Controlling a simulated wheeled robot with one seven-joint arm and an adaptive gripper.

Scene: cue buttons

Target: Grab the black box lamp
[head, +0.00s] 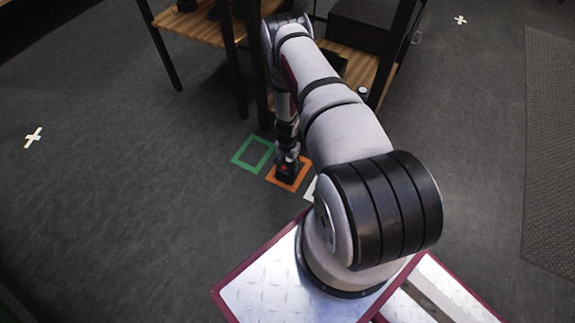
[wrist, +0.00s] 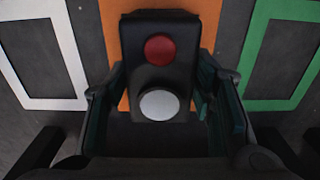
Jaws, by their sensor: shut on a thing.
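The black box lamp (wrist: 159,80) has a red round top (wrist: 161,49) and a white round button (wrist: 158,104) in the wrist view. It sits within the orange square outline (wrist: 121,50) on the floor. My gripper (wrist: 160,105) is shut on the box, with one finger against each side. In the head view, my gripper (head: 288,160) reaches straight down to the box (head: 286,173) in the orange square (head: 272,178). The underside of the box is hidden, so I cannot tell whether it touches the floor.
A green square outline (head: 238,158) lies left of the orange one, and a white outline (head: 309,190) lies to its right, partly hidden by my arm. A wooden shelf (head: 205,25) with dark legs stands behind. White crosses (head: 33,137) mark open floor.

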